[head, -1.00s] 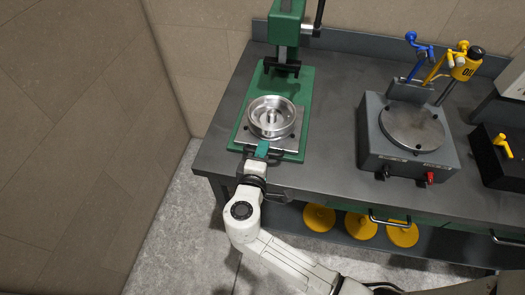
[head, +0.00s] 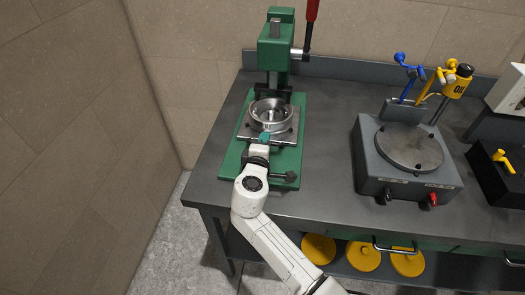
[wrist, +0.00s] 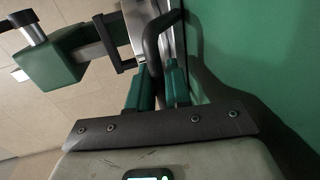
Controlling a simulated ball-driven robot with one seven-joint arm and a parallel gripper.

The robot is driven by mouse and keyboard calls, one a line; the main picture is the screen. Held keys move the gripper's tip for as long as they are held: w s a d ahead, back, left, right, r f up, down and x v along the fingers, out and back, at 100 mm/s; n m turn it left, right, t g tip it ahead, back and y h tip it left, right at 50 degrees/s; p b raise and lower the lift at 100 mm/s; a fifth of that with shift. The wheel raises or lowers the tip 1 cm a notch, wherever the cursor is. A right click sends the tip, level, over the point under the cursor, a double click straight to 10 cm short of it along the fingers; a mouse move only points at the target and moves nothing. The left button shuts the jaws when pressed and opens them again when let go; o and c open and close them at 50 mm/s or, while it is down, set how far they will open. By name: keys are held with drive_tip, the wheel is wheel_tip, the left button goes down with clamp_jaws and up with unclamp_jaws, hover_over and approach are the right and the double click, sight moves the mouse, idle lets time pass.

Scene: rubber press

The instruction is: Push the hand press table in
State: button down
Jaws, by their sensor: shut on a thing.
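The hand press is green, and its upright head (head: 275,48) stands at the back left of the bench. Its sliding table is a square metal plate (head: 287,136) on the green base (head: 290,160), carrying a round silver mould (head: 270,113). The plate is at the back part of the base, with the mould close in front of the press head. My gripper (head: 264,139) is at the plate's front edge. In the wrist view, its green fingers (wrist: 160,85) are shut around the dark bar handle (wrist: 153,45).
The press's red-gripped lever (head: 312,12) rises at the back. Yellow discs lie below the bench.

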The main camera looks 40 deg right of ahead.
drive_tip(key=c, duration=1.2)
unclamp_jaws()
drive_tip(key=shift+c, duration=0.2)
drive_tip(key=shift+a, duration=0.1)
drive_tip(key=b+v, duration=0.1)
drive_tip(key=v, duration=0.9)
drive_tip(key=shift+s+a, duration=0.25)
